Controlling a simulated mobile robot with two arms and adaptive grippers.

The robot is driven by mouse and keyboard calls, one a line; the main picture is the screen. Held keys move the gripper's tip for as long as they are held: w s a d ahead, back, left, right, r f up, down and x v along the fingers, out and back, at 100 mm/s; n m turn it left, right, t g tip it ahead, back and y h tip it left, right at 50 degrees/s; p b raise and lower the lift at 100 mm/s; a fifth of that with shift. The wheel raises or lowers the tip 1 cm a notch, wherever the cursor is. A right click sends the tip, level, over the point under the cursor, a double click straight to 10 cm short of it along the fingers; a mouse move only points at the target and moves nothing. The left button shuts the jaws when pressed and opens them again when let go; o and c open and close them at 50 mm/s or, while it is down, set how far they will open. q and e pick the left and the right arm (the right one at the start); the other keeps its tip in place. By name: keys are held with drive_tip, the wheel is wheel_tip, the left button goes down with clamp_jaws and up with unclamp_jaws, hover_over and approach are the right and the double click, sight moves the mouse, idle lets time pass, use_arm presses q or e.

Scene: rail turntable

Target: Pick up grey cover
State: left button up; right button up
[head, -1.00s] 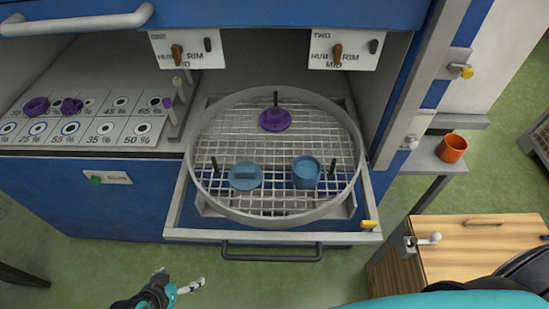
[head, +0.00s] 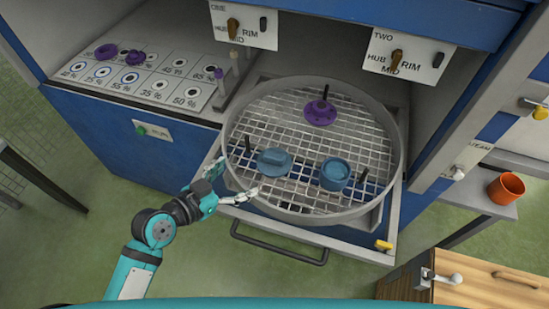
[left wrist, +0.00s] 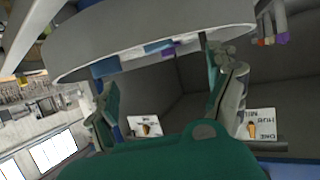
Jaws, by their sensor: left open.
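No plainly grey cover stands out. On the round wire turntable (head: 290,215) lie a flat blue-grey lid-like disc (head: 274,161) with a raised grip, a blue round pot or lidded cup (head: 335,174), and a purple disc (head: 320,112) with a dark post. My left gripper (head: 240,188) is open and empty at the turntable's front left rim, just left of and nearer than the blue-grey disc. In the left wrist view its two fingers stand apart, with the turntable's curved rim (left wrist: 150,45) above them. My right gripper is out of view.
The turntable sits on a pulled-out drawer with a dark handle (head: 280,245). Several short dark posts rise from the mesh. A marked panel (head: 150,85) with purple pieces lies left. An orange cup (head: 506,188) stands on a side shelf. The cabinet overhangs the turntable's back.

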use_arm(q)
drive_tip(key=p, duration=0.2)
approach(272, 157)
drive_tip(key=x, duration=0.4)
drive_tip(key=shift+w+f, duration=0.25)
drive_tip(key=shift+f, duration=0.05)
drive_tip(key=shift+w+d, duration=0.4)
drive_tip(key=shift+d, duration=0.05)
drive_tip(key=p+x, duration=0.1)
drive_tip(key=x, duration=0.2)
drive_tip(key=shift+w+d+f, duration=0.1)
drive_tip(key=shift+w+d, duration=0.05)
drive_tip(key=shift+d, duration=0.05)
drive_tip(key=shift+w+d+f, duration=0.2)
drive_tip(key=shift+w+d, duration=0.05)
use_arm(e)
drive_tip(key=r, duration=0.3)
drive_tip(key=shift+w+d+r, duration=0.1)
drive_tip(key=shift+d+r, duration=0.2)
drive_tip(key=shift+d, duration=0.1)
use_arm(q)
drive_tip(key=shift+s+a, duration=0.1)
drive_tip(key=shift+c, duration=1.3)
drive_tip(key=shift+r, duration=0.1)
drive_tip(key=c, duration=1.5)
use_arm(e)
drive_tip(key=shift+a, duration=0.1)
